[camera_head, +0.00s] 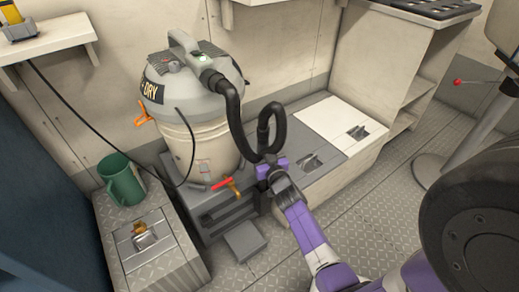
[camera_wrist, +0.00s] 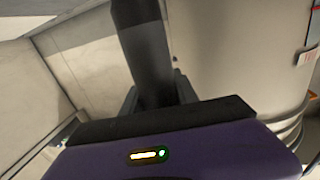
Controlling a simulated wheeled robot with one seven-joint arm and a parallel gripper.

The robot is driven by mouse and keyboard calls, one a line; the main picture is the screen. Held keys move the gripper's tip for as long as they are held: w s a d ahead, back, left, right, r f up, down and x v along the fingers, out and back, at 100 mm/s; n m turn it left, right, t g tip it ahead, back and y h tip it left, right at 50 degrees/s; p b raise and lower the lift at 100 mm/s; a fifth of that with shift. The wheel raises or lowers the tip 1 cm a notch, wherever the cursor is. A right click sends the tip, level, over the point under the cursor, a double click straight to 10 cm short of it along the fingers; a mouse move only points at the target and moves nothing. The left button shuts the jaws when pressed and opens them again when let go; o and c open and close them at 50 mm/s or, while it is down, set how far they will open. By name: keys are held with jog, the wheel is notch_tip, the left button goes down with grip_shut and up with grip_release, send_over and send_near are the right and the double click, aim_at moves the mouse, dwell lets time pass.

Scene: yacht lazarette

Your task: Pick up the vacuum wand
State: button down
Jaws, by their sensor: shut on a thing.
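The vacuum wand shows in the wrist view as a dark tube (camera_wrist: 143,50) standing upright between my fingers. In the head view, a black ribbed hose (camera_head: 232,105) runs from the grey and beige wet/dry vacuum (camera_head: 200,130) down to my gripper (camera_head: 270,165), beside a raised black loop (camera_head: 272,112). My gripper is purple and dark grey, and it is shut on the wand to the right of the vacuum's drum. The gripper hides the wand's lower part, and I cannot tell where hose and wand meet.
The vacuum stands on a grey stepped unit (camera_head: 225,210). A green mug (camera_head: 122,180) stands on a tread-plate box (camera_head: 165,265) at left. Red and orange small items (camera_head: 228,185) lie by the drum. Tread-plate floor (camera_head: 370,210) is open at right.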

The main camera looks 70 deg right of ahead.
notch_tip(320, 180, up, 16)
jog(key=p, duration=1.2)
jog(key=shift+a, duration=0.1)
